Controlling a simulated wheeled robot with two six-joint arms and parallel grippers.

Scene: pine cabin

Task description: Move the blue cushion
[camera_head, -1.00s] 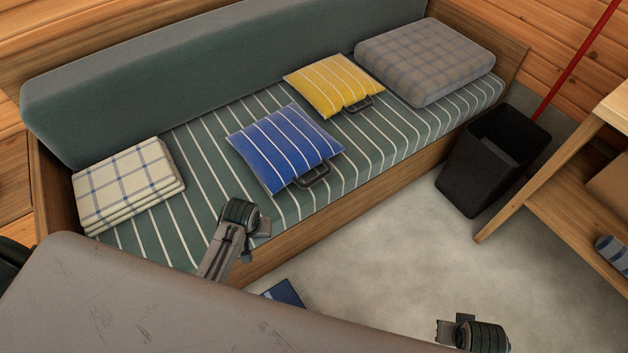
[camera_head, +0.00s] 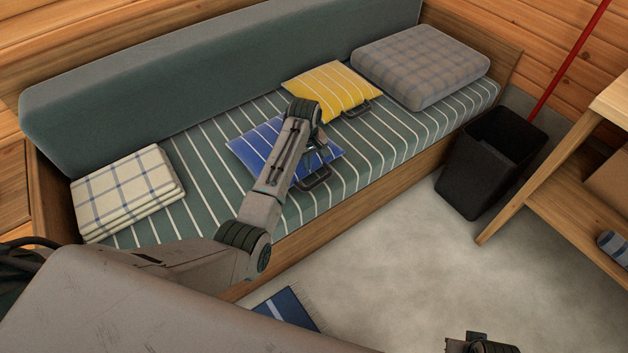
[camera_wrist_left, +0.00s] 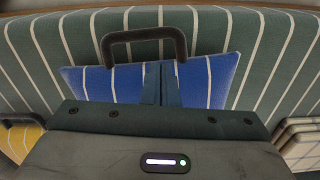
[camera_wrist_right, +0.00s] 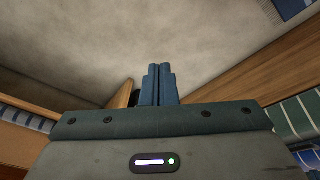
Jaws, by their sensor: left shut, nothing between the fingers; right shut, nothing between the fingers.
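The blue cushion (camera_head: 257,149) with white stripes lies on the striped bench seat, partly hidden by my left arm. Its dark handle (camera_head: 318,178) points toward the front edge of the bench. In the left wrist view the cushion (camera_wrist_left: 215,82) and its handle (camera_wrist_left: 143,36) show beyond my fingers. My left gripper (camera_head: 318,148) is over the cushion, shut and empty; its fingers (camera_wrist_left: 161,82) appear in front of the cushion near the handle. I cannot tell whether they touch it. My right gripper (camera_wrist_right: 158,85) is shut and empty, over the floor away from the bench.
A yellow striped cushion (camera_head: 325,85) lies close behind the blue one. A grey plaid cushion (camera_head: 420,65) is at the right end, a folded plaid blanket (camera_head: 125,190) at the left. A black bin (camera_head: 485,165) and a wooden shelf (camera_head: 560,180) stand right. The floor is mostly clear.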

